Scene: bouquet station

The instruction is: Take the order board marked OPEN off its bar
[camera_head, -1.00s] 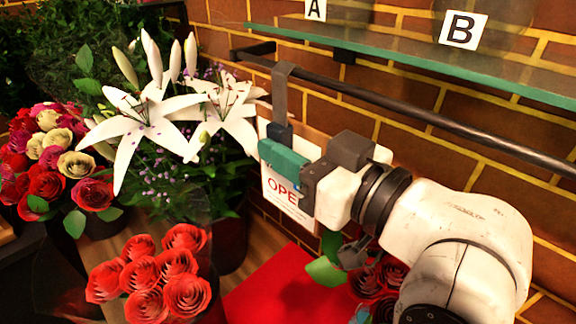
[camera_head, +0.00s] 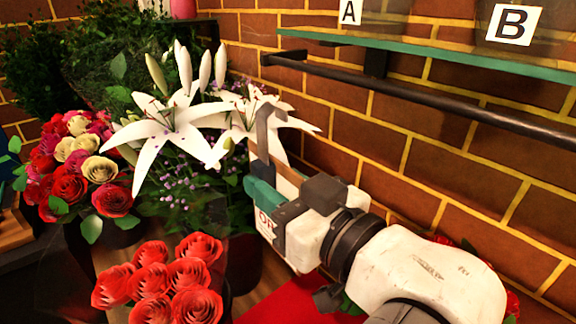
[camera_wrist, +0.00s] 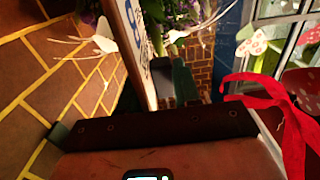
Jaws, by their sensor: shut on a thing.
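The order board (camera_head: 266,225) is a small white panel with a grey hook (camera_head: 268,128) at its top. Only its first red letters show past my gripper in the head view; OPEN is partly covered. My gripper (camera_head: 264,194), with teal fingertips, is shut on the board in front of the lilies. In the wrist view the board (camera_wrist: 138,40) stands steeply edge-on at the fingers, with blue letters on its face.
White lilies (camera_head: 170,130) stand right behind the board. Red roses (camera_head: 165,280) are below and a mixed bouquet (camera_head: 75,175) is at left. A glass shelf (camera_head: 440,55) marked A and B is above the bar. The brick wall runs along the right.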

